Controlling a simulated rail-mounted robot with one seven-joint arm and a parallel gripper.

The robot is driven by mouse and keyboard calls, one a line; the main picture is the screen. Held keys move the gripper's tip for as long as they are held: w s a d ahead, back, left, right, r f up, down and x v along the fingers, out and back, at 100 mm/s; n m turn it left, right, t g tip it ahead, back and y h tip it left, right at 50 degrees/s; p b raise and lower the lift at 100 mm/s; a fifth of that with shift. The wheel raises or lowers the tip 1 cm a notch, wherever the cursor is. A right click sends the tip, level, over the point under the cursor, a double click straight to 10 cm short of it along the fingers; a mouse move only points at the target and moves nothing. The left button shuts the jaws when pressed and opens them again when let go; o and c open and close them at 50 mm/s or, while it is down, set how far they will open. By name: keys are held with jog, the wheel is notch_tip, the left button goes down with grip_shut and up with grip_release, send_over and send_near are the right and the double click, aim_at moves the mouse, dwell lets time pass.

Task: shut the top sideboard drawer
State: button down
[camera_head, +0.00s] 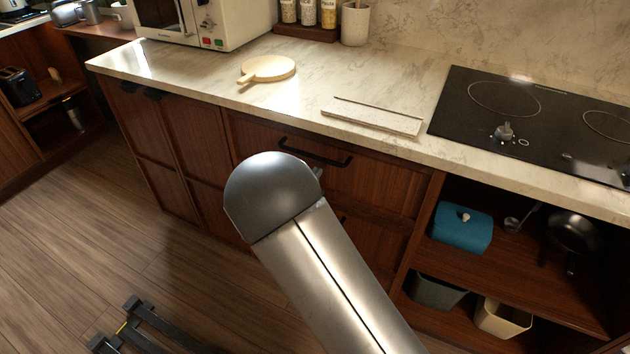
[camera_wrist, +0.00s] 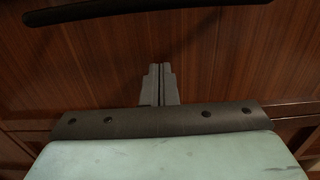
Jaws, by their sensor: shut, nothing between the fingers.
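The top sideboard drawer has a reddish-brown wooden front (camera_head: 385,180) with a black bar handle (camera_head: 315,152), just under the pale marble counter. It looks about level with the fronts beside it, and I see no open gap above it. My arm covers part of the unit in the head view and hides my gripper there. In the wrist view my gripper (camera_wrist: 158,72) is shut and empty, its two grey fingers together in front of a wooden front (camera_wrist: 220,65). A black handle (camera_wrist: 130,8) crosses above the fingertips. I cannot tell whether the tips touch the wood.
The marble counter (camera_head: 200,75) holds a round wooden board (camera_head: 268,68), a flat pale slab (camera_head: 372,115), a microwave (camera_head: 205,20) and a black hob (camera_head: 540,120). Open shelves at right hold a blue box (camera_head: 462,232) and bins. The wooden floor (camera_head: 110,230) at left is mostly clear.

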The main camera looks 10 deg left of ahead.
jog(key=shift+w+d+r, duration=0.15)
jog(key=shift+w+r, duration=0.1)
jog(key=shift+w, duration=0.1)
jog(key=shift+s, duration=0.1)
jog(key=v, duration=1.5)
jog(key=s+d+r+m+g+h+p, duration=0.2)
jog(key=d+r+m+g+p, duration=0.25)
jog(key=d, duration=0.45)
jog(key=s+d+r+m+g+h+p, duration=0.1)
jog(key=s+d+r+m+g+h, duration=0.15)
jog(key=d+m+g, duration=0.4)
jog(key=s+d+r+m+g+h+p, duration=0.1)
jog(key=d+r+m+g+p, duration=0.15)
jog(key=d+r+m, duration=0.65)
jog(key=s+d+r+m+g+y+p, duration=0.1)
jog(key=s+d+r+m+y+p, duration=0.1)
jog(key=s+m+y, duration=0.3)
jog(key=s+d+r+m+g+y+p, duration=0.2)
jog(key=s+d+m+y+p, duration=0.1)
jog(key=s+m+y, duration=0.2)
jog(key=shift+s+d+m+y+p, duration=0.25)
jog(key=shift+s+m+y+p, duration=0.15)
jog(key=shift+s+m, duration=1)
jog(key=shift+s+g, duration=0.15)
jog(key=shift+g, duration=0.1)
